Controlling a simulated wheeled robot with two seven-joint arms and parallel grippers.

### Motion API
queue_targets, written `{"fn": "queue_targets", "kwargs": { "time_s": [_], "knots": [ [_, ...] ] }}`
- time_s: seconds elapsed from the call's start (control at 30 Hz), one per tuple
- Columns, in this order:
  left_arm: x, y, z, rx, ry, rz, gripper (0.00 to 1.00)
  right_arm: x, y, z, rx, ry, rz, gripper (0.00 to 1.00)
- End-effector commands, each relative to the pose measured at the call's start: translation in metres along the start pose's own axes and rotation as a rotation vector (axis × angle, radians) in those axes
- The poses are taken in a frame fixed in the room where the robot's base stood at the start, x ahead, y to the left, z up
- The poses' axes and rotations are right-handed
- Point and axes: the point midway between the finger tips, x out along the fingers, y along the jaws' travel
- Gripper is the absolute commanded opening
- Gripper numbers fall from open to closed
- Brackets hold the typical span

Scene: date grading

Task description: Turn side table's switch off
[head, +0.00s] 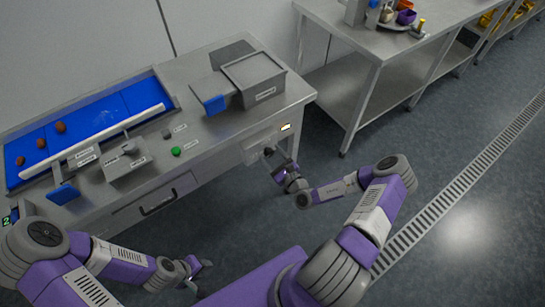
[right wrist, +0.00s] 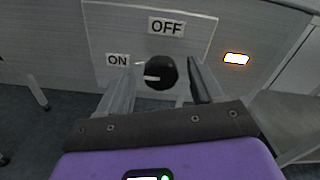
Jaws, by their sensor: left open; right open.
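The switch is a round black knob (right wrist: 161,72) on a pale panel (right wrist: 190,28) on the side table's face. Its white pointer line points left, towards the ON label (right wrist: 118,60). The OFF label (right wrist: 167,27) is above the knob. My right gripper (head: 273,153) is at the panel, open, with one finger on each side of the knob in the right wrist view; I cannot tell whether they touch it. In the head view the gripper hides the knob. My left gripper (head: 201,274) is open and empty, low in front of the table.
An indicator lamp (right wrist: 236,58) glows orange-white right of the panel. The side table (head: 219,150) carries a blue belt (head: 100,118) with several dates, a green button (head: 176,151) and a grey box (head: 253,78). A steel shelf table (head: 345,95) stands behind. Floor at right is clear.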

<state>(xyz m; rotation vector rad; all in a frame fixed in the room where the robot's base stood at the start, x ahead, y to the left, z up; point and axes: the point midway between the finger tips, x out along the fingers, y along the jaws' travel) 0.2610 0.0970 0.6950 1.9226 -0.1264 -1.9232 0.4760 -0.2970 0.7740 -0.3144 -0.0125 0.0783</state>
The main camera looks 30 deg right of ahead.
Motion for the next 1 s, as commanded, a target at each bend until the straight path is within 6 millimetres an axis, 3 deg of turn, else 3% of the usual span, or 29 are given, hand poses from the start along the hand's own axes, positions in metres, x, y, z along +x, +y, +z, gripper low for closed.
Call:
{"fn": "queue_targets", "kwargs": {
  "time_s": [0.17,0.53,1.0],
  "knots": [
    [0.000,0.000,0.000,0.000,0.000,0.000,0.43,0.000,0.000,0.000,0.000,0.000,0.000,0.66],
    [0.000,0.000,0.000,0.000,0.000,0.000,0.43,0.000,0.000,0.000,0.000,0.000,0.001,0.11],
    [-0.016,0.006,0.001,0.000,0.000,0.000,0.43,0.000,-0.001,0.003,0.118,0.001,0.001,0.10]
  ]
}}
